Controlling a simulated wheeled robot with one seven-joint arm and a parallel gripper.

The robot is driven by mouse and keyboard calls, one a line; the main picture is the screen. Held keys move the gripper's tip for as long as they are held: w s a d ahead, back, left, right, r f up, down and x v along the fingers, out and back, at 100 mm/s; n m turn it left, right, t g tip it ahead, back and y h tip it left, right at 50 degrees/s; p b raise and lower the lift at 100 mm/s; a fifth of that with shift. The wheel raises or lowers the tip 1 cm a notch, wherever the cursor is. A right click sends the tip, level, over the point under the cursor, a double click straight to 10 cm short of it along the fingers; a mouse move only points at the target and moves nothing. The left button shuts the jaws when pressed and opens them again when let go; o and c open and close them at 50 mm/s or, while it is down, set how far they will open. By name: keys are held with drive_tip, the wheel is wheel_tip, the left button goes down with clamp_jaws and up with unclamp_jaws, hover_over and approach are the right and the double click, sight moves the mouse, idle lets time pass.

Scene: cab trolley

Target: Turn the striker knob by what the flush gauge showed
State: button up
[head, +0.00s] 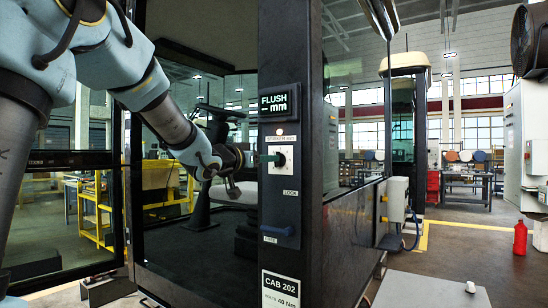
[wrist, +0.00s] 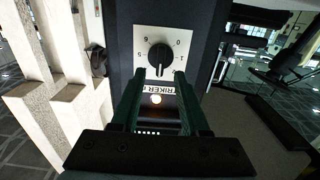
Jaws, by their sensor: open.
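The striker knob (wrist: 160,57) is a round black dial on a white plate with numbers around it; its exact setting is hard to read. In the head view the white plate (head: 288,153) sits on the dark post, with the knob partly hidden by my gripper. The flush gauge display (head: 278,103) above it reads "FLUSH" with a dash and "mm", no number. My gripper (wrist: 159,75) is open, its two green fingers pointing at the plate, tips on either side of the knob's near edge. Nothing is held. Contact with the knob cannot be told.
A small lit lamp (head: 279,131) is by the striker label. A blue handle (head: 278,231) and a "CAB 202" label (head: 280,289) are lower on the post. The glass cab door stands left, behind my arm. A red container (head: 520,238) stands far right on open floor.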

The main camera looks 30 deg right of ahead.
drive_tip(key=x, duration=0.4)
drive_tip(key=shift+w+d+p, duration=0.15)
drive_tip(key=shift+d+p, duration=0.15)
drive_tip(key=shift+p, duration=0.05)
clamp_jaws()
idle(0.3)
